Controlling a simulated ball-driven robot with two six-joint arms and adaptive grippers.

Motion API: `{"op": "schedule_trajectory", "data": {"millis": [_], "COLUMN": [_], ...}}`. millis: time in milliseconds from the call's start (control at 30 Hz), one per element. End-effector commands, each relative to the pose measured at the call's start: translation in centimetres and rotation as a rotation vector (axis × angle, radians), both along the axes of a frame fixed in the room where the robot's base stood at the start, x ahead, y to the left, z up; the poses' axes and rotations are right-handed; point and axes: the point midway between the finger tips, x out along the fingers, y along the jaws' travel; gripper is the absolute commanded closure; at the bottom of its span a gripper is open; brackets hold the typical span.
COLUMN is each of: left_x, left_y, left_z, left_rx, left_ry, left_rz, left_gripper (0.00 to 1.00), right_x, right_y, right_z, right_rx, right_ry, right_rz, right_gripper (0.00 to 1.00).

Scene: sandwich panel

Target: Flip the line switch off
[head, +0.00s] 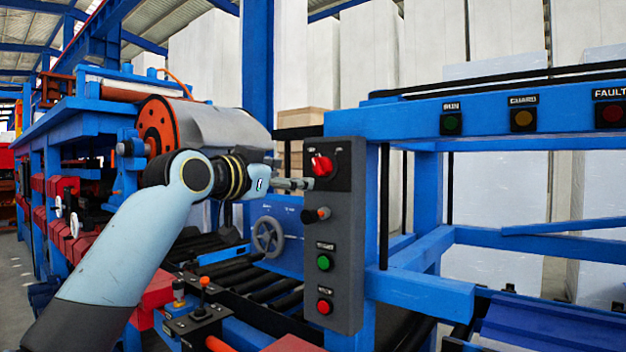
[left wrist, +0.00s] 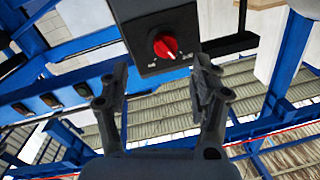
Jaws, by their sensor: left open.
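The line switch is a red rotary knob (head: 322,165) on the upper part of a dark grey control box (head: 345,265). In the left wrist view the red knob (left wrist: 165,45) sits on its dark plate, just beyond and between the fingers. Its white pointer mark is tilted. My left gripper (head: 306,184) is just left of the box, level with the lower edge of the knob. In the left wrist view the left gripper's two fingers (left wrist: 158,88) are apart with nothing between them. My right gripper is not in view.
Below the knob are a red-tipped selector (head: 317,215), a green button (head: 323,262) and a red button (head: 324,307). A blue frame beam (head: 480,122) carries indicator lamps at right. A handwheel (head: 267,237) and rollers lie behind my left arm.

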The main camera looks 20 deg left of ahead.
Motion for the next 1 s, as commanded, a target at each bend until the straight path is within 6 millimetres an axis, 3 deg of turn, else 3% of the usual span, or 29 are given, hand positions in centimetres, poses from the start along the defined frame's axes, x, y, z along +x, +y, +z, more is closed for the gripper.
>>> {"op": "schedule_trajectory", "data": {"millis": [33, 100, 267, 633, 1000], "left_x": [0.2, 0.6, 2.6, 9.2, 10.8], "left_y": [0.1, 0.0, -0.6, -2.2, -2.6], "left_z": [1.4, 2.0, 2.0, 2.0, 1.8], "left_rx": [0.001, 0.0, -0.004, -0.002, -0.001], "left_ry": [-0.015, -0.023, -0.022, -0.022, -0.023], "left_rz": [0.002, 0.003, 0.001, 0.003, 0.004], "left_gripper": [0.36, 0.36, 0.36, 0.36, 0.36], "right_x": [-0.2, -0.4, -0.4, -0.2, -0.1], "right_y": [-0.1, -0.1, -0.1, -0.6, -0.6], "right_z": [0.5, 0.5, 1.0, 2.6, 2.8], "right_rx": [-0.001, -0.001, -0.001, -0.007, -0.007], "right_ry": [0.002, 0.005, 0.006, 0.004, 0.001], "right_rz": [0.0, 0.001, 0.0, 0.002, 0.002], "right_gripper": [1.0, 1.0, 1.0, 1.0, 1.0]}}
